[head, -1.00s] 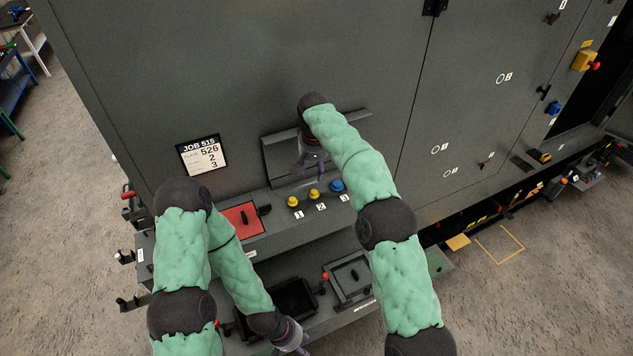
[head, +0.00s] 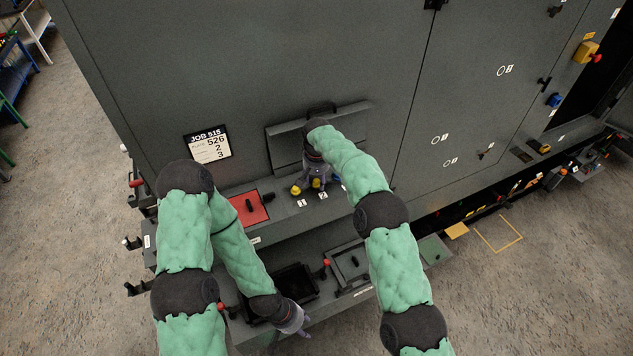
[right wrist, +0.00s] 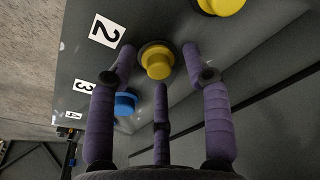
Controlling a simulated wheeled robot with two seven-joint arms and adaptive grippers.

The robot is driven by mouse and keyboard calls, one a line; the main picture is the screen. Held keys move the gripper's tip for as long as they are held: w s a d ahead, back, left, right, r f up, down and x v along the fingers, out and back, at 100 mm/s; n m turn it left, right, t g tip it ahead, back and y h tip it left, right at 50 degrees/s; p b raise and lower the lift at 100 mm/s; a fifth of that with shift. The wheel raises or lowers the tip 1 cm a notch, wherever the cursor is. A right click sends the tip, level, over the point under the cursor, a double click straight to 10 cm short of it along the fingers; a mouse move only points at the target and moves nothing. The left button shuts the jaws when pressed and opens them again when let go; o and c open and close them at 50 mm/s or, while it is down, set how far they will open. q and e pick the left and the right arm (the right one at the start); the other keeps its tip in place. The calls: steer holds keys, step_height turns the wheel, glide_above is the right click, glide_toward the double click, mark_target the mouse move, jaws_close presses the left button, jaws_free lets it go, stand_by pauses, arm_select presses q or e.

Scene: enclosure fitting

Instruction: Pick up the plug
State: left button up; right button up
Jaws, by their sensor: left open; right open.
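A yellow plug beside label 2 sits in the ledge and shows between my right gripper's fingertips in the right wrist view (right wrist: 157,62). My right gripper (head: 316,181) is open, its purple fingers spread around this plug; I cannot tell whether they touch it. Another yellow plug (head: 295,190), by label 1, stands to the left and shows at the wrist view's top edge (right wrist: 222,5). A blue plug (right wrist: 125,103) is by label 3, mostly hidden behind the right gripper in the head view. My left gripper (head: 303,331) is open, low in front of the lower shelf.
A red panel with a dark handle (head: 252,208) is left of the plugs. A black tray (head: 287,292) and a grey framed box (head: 350,264) are on the lower shelf. The cabinet wall with a JOB 515 card (head: 207,146) rises behind the ledge.

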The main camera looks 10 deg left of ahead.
mark_target(316, 179)
steer(key=shift+s, duration=0.1)
steer(key=shift+r, duration=0.1)
steer(key=c, duration=0.7)
steer(key=shift+c, duration=0.3)
steer(key=shift+r, duration=0.1)
steer(key=shift+w+a+r+b, duration=0.1)
steer(key=shift+w+r+b, duration=0.1)
steer(key=shift+r+b, duration=0.4)
jaws_close()
steer(key=shift+s+r+b, duration=0.15)
steer(key=shift+r+b, duration=0.25)
steer(key=shift+r, duration=0.55)
steer(key=s+d+r+b, duration=0.1)
steer(key=s+r+b, duration=0.2)
steer(key=s+r, duration=0.3)
steer(key=s+d+r+b, duration=0.2)
steer(key=s+r+b, duration=0.15)
steer(key=s, duration=0.45)
step_height(316, 179, up, 7)
steer(key=p, duration=0.6)
steer(key=shift+a, duration=0.25)
